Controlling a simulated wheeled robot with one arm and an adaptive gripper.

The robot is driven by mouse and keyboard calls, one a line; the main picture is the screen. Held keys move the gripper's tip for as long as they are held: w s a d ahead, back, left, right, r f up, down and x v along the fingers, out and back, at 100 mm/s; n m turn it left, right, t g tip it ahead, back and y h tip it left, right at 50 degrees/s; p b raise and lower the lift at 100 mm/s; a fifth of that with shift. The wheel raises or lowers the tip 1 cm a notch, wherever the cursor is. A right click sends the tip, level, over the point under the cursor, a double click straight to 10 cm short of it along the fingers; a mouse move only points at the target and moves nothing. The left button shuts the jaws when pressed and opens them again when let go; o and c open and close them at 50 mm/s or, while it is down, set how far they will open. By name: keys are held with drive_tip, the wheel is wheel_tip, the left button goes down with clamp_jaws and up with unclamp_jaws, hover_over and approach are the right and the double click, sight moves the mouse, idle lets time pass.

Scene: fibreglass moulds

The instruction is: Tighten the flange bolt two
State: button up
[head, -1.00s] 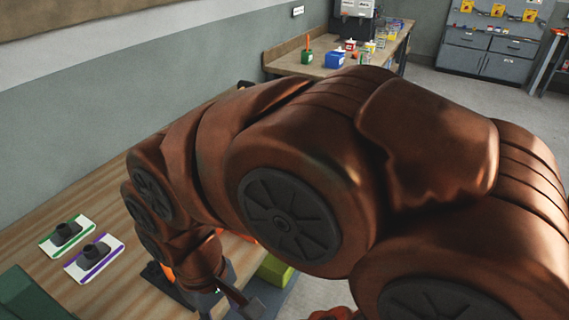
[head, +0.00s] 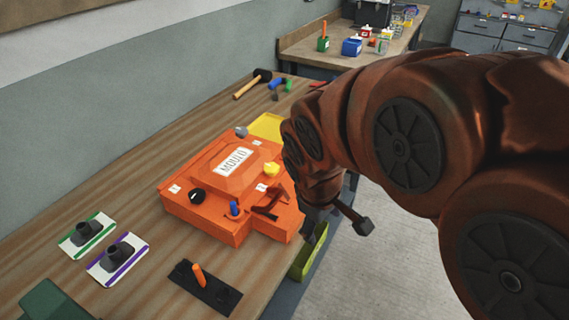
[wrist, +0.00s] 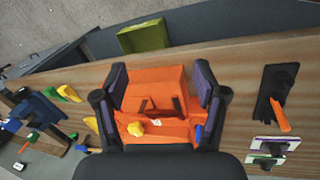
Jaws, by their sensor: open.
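The orange mould (head: 215,175) lies on the wooden bench with a white "MOULD" label on its raised lid. Around its flange sit a black knob (head: 197,195), a blue one (head: 234,208), a yellow one (head: 271,170) and a grey one (head: 241,132). Small white tags lie on the flange, but I cannot read which is two. A dark red clamp-like part (head: 268,203) sits at the front edge. My gripper (wrist: 160,88) is open and empty. In the wrist view its fingers appear either side of the mould (wrist: 155,90) and the yellow knob (wrist: 136,128).
A black plate with an orange-handled peg (head: 198,275) lies in front of the mould. White cards with green (head: 88,235) and purple (head: 118,258) edges hold dark fittings at left. A mallet (head: 252,83) lies behind. A yellow-green bin (head: 309,252) hangs at the bench's front edge.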

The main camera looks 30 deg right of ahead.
drive_tip(key=w+d+r+n+t, duration=0.25)
drive_tip(key=w+d+n, duration=0.25)
drive_tip(key=w+n, duration=0.3)
drive_tip(key=w+d+r+n+t+p, duration=0.15)
drive_tip(key=w+d+n+t, duration=0.35)
drive_tip(key=w, duration=0.6)
drive_tip(key=w+d+r+n+t, duration=0.2)
drive_tip(key=w+d+n, duration=0.45)
drive_tip(key=w, duration=0.25)
drive_tip(key=n+g+y+p, duration=0.1)
drive_tip(key=n+g+y, duration=0.1)
drive_tip(key=n+y, duration=1.55)
approach(277, 167)
drive_tip(key=r+n+h, duration=0.1)
drive_tip(key=a+r+n+h, duration=0.1)
drive_tip(key=n+h, duration=0.1)
drive_tip(key=w+a+n+h, duration=0.1)
drive_tip(key=shift+r+n+h, duration=0.35)
drive_tip(key=shift+r+n, duration=0.05)
drive_tip(key=shift+s+a+f+n, duration=0.1)
drive_tip(key=shift+s+a+n, duration=0.15)
drive_tip(key=shift+s+n, duration=0.15)
drive_tip(key=p+x, duration=0.2)
drive_tip(key=x, duration=0.3)
drive_tip(key=shift+a, duration=0.3)
drive_tip(key=shift+g+p+x, duration=0.25)
drive_tip(key=shift+p+x, duration=0.35)
drive_tip(key=shift+x, duration=0.5)
